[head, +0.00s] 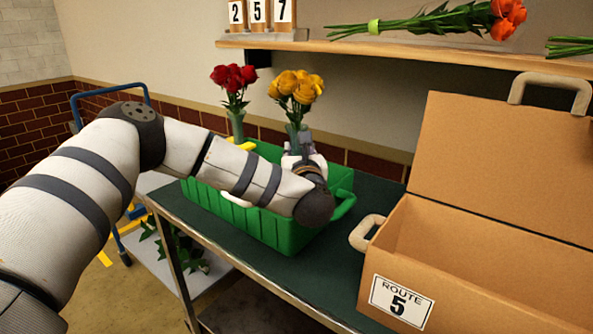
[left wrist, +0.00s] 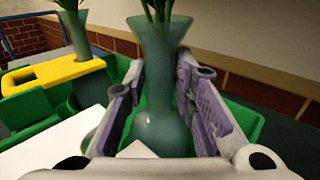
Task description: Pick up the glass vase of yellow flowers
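The glass vase of yellow flowers (head: 292,133) stands upright at the back right of the green crate (head: 283,232), its lower part hidden by my arm in the head view. In the left wrist view, its greenish glass body (left wrist: 161,125) is between the two fingers of my left gripper (left wrist: 162,95). The purple pads lie close along both sides of the glass; whether both press on it cannot be told. The yellow blooms (head: 297,86) show above the gripper in the head view. My right gripper is not in view.
A second glass vase with red flowers (head: 233,77) stands to the left, by a yellow piece (left wrist: 58,72) on the crate. An open cardboard case (head: 480,262) is at the right. A shelf (head: 440,51) with orange flowers (head: 508,14) runs above. A blue-handled cart (head: 110,88) stands left.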

